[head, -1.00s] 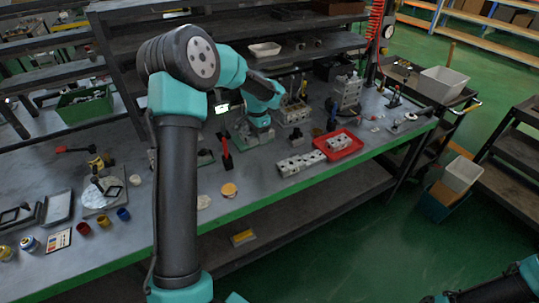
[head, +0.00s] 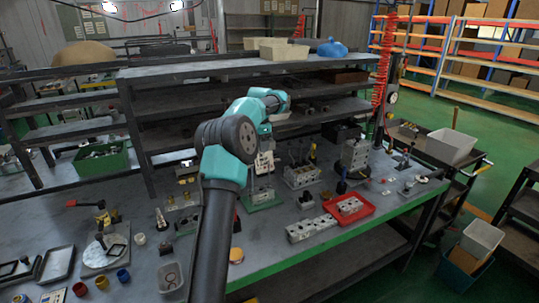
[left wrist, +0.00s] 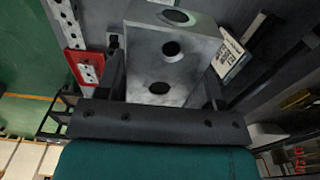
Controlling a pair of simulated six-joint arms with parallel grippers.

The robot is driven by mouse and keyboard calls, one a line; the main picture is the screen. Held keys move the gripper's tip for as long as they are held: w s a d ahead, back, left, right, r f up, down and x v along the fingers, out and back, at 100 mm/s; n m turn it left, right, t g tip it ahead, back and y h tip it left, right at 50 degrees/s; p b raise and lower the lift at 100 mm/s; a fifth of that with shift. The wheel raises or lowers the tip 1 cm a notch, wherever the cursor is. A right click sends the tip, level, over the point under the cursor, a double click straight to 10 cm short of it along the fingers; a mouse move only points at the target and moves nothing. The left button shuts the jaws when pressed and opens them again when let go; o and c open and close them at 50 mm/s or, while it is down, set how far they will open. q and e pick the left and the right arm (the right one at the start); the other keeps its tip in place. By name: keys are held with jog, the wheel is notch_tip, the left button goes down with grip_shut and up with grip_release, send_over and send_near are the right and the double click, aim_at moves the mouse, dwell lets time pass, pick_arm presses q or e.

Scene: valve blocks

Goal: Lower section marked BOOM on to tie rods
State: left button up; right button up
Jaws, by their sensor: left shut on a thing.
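A grey metal block with several round holes fills the middle of the left wrist view (left wrist: 172,55). My left gripper (left wrist: 165,85) is shut on it, one finger on each side. In the head view a light block with dark holes (head: 264,161) shows beneath the end of my left arm, above a green base plate (head: 264,201). Thin upright shapes show between block and plate, too small to tell clearly as tie rods. I cannot read a BOOM mark on any block. My right gripper is not in view.
A row of grey valve blocks (head: 311,228) lies near the bench front, beside a red tray (head: 366,211) holding a block. A fixture with upright parts (head: 300,176) stands right of the green plate. Shelves rise behind.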

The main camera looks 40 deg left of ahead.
pick_arm(q)
jog(key=shift+a+r, duration=0.1)
jog(key=shift+r, duration=0.1)
jog(key=shift+f, duration=0.2)
jog(key=shift+f, duration=2.7)
jog(key=shift+f, duration=4.25)
jog(key=o, duration=1.3)
